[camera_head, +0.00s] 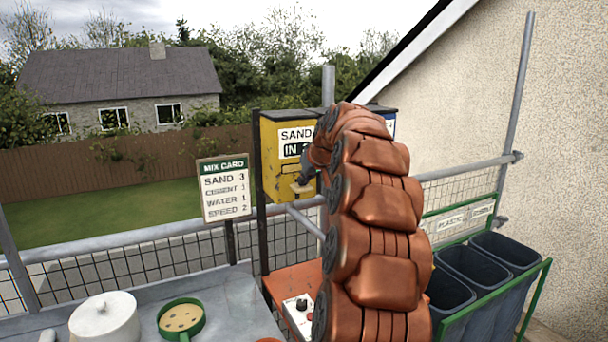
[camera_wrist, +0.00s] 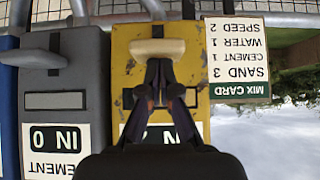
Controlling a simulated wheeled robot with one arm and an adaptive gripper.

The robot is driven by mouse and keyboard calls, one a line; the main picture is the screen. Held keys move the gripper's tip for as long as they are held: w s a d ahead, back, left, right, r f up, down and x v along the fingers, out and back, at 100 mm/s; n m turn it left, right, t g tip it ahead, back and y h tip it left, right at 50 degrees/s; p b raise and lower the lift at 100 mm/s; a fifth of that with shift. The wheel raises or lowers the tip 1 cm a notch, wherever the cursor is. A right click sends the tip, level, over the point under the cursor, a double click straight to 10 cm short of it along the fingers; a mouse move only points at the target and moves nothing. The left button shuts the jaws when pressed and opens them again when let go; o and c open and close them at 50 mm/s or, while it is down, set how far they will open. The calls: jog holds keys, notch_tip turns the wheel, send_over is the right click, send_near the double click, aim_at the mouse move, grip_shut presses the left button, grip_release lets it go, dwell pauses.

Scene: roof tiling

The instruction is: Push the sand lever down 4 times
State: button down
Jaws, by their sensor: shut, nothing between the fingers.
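The yellow sand box (camera_head: 278,170) hangs on the scaffold rail, its label reading SAND and IN, with the digit partly covered by my arm. Its pale lever (camera_head: 302,188) sticks out low on the front. In the wrist view, which is upside down, the lever (camera_wrist: 157,48) is a cream block at my fingertips. My gripper (camera_wrist: 158,64) is shut and empty, its tips right at the lever's edge; I cannot tell whether they touch it. In the head view my gripper (camera_head: 309,176) is just above the lever, partly hidden by my arm.
A grey cement box (camera_wrist: 65,70) reading IN 0 stands beside the yellow one. A mix card (camera_head: 226,187) lists sand 3, cement 1, water 1, speed 2. Dark bins (camera_head: 470,270) are at right. A white pot (camera_head: 104,318) and a green sieve (camera_head: 181,318) are at lower left.

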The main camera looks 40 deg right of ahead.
aim_at(305, 191)
jog(key=shift+f, duration=0.15)
jog(key=shift+f+b, duration=1.5)
jog(key=shift+f, duration=0.3)
notch_tip(305, 191, up, 4)
jog(key=shift+r+p, duration=0.2)
jog(key=shift+p, duration=0.45)
jog(key=b+v, duration=0.3)
jog(key=v, duration=0.7)
jog(key=shift+r, duration=0.15)
